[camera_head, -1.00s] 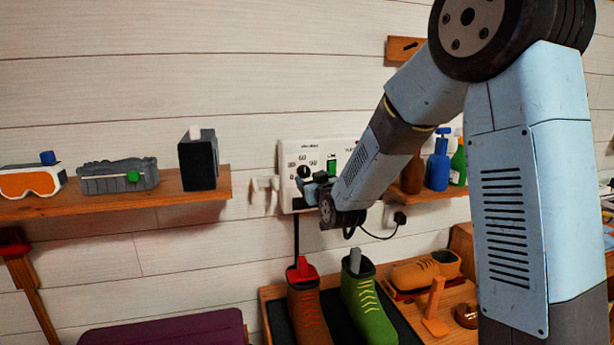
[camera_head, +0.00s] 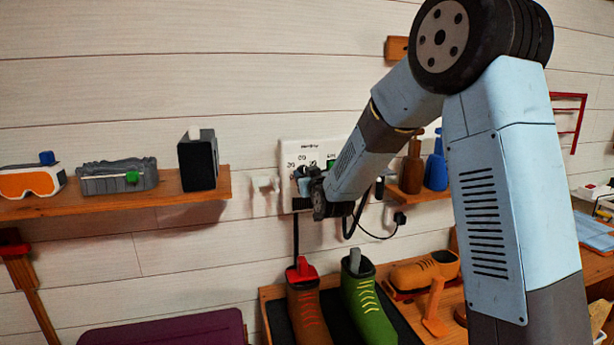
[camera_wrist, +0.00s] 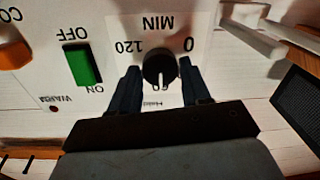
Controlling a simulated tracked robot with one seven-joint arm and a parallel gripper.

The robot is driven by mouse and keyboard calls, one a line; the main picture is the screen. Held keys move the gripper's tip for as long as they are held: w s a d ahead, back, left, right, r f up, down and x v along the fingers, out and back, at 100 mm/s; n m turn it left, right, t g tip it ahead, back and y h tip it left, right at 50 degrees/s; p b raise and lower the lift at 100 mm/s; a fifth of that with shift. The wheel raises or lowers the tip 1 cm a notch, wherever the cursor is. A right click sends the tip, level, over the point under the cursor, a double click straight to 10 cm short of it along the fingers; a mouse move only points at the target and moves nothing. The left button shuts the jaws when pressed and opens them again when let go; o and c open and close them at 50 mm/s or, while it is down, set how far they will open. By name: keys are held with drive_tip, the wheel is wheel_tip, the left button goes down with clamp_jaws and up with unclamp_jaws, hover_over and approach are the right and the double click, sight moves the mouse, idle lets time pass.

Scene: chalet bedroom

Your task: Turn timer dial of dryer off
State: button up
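The dryer is a white control panel (camera_head: 292,150) on the wall. Its timer dial (camera_wrist: 160,68) is a round black knob with a white pointer line, printed with 0, 60, 120 and MIN. The wrist view shows the print upside down, and the pointer faces down toward the 60. My gripper (camera_wrist: 160,65) is open, one dark finger on each side of the dial, with small gaps visible; I cannot tell how deep the fingers reach. In the head view my gripper (camera_head: 306,185) is at the panel's lower part and hides the dial.
A green ON/OFF switch (camera_wrist: 83,64) and an orange knob (camera_wrist: 12,52) are left of the dial in the wrist view. White pegs (camera_head: 265,184) stick out beside the panel. A shelf (camera_head: 110,203) is left; boots (camera_head: 308,310) stand below. A black cable (camera_head: 378,235) hangs nearby.

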drive_tip(key=c, duration=0.6)
drive_tip(key=shift+n, duration=0.3)
drive_tip(key=n, duration=0.5)
drive_tip(key=shift+s+a, duration=0.1)
drive_tip(key=shift+a, duration=0.05)
drive_tip(key=n, duration=1.1)
drive_tip(key=n+h, duration=0.1)
drive_tip(key=n, duration=0.5)
drive_tip(key=shift+s+a+f+n, duration=0.1)
drive_tip(key=shift+a+f+n, duration=0.05)
drive_tip(key=shift+f+n, duration=0.2)
